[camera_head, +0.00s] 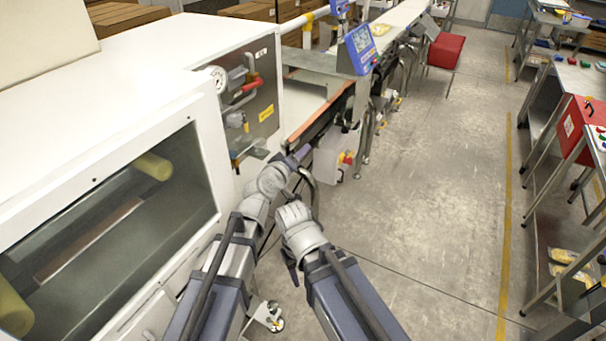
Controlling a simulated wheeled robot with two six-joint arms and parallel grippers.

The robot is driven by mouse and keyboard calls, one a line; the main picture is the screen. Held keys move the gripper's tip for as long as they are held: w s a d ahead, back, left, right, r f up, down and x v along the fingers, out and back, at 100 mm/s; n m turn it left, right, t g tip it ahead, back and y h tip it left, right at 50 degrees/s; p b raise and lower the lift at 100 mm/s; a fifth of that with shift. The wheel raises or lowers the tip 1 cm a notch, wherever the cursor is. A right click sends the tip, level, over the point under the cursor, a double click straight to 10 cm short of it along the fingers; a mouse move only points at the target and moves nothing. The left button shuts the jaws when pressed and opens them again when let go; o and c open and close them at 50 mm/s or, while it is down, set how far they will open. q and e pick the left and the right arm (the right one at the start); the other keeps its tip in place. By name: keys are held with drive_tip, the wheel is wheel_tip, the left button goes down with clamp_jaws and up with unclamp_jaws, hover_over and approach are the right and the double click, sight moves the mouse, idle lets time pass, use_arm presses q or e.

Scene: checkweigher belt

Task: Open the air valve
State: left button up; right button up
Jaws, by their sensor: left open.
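A red lever handle (248,87) sits on pipework on the grey panel at the end of the white machine, beside a round pressure gauge (217,79). I take this lever to be the air valve; its exact setting is too small to tell. My left gripper (301,154) is open, below and to the right of the panel, apart from the lever. Its fingers are small and partly hidden by the wrist. My right arm is bent at the lower middle; its gripper is not clearly visible.
The white machine (150,48) with a dark window fills the left. A conveyor (318,110) with a blue display (360,48) runs away behind my left gripper. A white box with a red and yellow button (346,158) stands close by.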

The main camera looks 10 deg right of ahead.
use_arm(q)
drive_tip(key=shift+m+g, duration=0.8)
drive_tip(key=shift+g, duration=0.1)
drive_tip(key=shift+s+d+f, duration=0.15)
drive_tip(key=shift+s+f, duration=0.65)
drive_tip(key=shift+s, duration=0.05)
drive_tip(key=shift+s+d+f, duration=0.15)
drive_tip(key=shift+s+f, duration=0.6)
drive_tip(key=shift+s, duration=0.05)
drive_tip(key=shift+c, duration=0.3)
